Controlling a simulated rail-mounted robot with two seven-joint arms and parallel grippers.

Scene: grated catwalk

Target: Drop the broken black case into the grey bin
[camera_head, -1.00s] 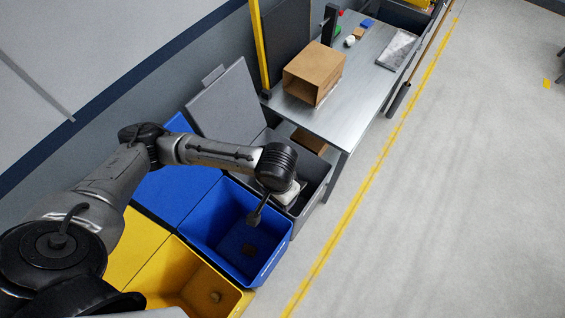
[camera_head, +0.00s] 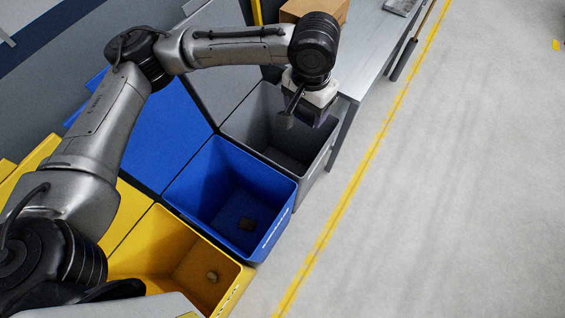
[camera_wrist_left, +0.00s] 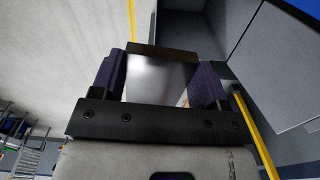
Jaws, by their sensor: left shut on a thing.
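The grey bin (camera_head: 254,109) stands open past the blue bin in the head view, with its grey lid raised behind it. My left gripper (camera_head: 314,112) is above the bin's opening, toward the table end, pointing down. In the left wrist view its two purple-padded fingers (camera_wrist_left: 158,68) are apart, shut on the black case (camera_wrist_left: 162,52), which shows as a dark strip across the fingertips. The case cannot be made out clearly in the head view, where my wrist hides it. Its break does not show. My right gripper is not in view.
An open blue bin (camera_head: 207,164) and an open yellow bin (camera_head: 158,235) stand beside the grey one, each with a small item inside. A metal table (camera_head: 371,48) with a cardboard box (camera_head: 322,8) adjoins the grey bin. The floor at right is clear beyond a yellow line.

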